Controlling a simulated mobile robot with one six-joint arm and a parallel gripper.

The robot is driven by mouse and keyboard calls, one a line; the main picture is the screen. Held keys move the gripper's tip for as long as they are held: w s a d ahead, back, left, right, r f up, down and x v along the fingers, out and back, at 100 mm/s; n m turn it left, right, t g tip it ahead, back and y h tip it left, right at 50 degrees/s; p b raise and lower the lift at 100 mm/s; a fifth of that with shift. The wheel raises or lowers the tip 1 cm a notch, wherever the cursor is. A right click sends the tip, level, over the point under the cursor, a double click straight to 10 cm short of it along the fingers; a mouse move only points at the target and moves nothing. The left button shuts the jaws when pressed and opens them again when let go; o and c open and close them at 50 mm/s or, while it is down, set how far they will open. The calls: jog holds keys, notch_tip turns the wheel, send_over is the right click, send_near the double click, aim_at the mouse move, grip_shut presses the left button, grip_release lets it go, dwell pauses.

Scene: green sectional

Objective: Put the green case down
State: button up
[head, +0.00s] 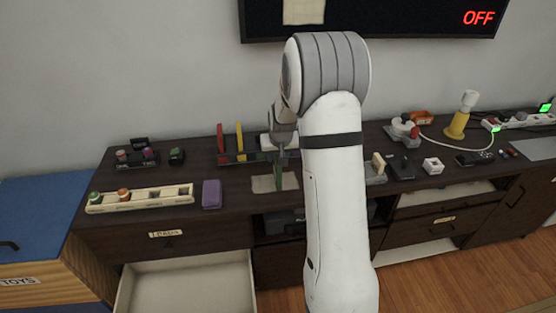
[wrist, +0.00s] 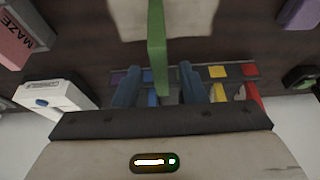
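The green case (head: 279,177) is a thin upright slab seen over the beige mat (head: 262,184) on the dark cabinet top. In the wrist view the green case (wrist: 157,45) shows edge-on, with one end over the beige mat (wrist: 195,18). My gripper (head: 279,150) is right above it in the head view. In the wrist view the two blue-grey fingers of my gripper (wrist: 160,70) stand on either side of the case, with a narrow gap visible on each side. Whether its lower edge touches the mat is hard to tell.
A rack with coloured slots (wrist: 218,72) lies behind the case. A white console box (wrist: 55,96) and a pink maze box (wrist: 20,38) are at left in the wrist view. A purple box (head: 212,194) and a cream tray (head: 150,199) stand left of the mat. A drawer (head: 185,285) is open below.

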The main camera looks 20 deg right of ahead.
jog(key=d+v, duration=0.1)
jog(key=v, duration=0.8)
jog(key=s+a+r, duration=0.3)
jog(key=s+a, duration=0.1)
jog(key=s, duration=0.2)
jog(key=s+a+r+n, duration=0.1)
jog(key=s+a+r, duration=0.1)
jog(key=s+a, duration=0.2)
jog(key=s, duration=0.3)
jog(key=shift+s+r+g, duration=0.15)
jog(key=shift+r+g, duration=0.25)
jog(key=shift+n+g+y, duration=0.4)
jog(key=shift+n+g, duration=0.1)
jog(key=shift+n, duration=0.1)
jog(key=s+a, duration=0.1)
jog(key=s, duration=0.4)
jog(key=s+a, duration=0.2)
jog(key=s, duration=0.4)
jog(key=s+a, duration=0.1)
jog(key=s, duration=0.4)
jog(key=shift+s+a, duration=0.2)
jog(key=shift+a, duration=0.15)
jog(key=shift+c, duration=0.2)
jog(key=shift+s+a, duration=0.1)
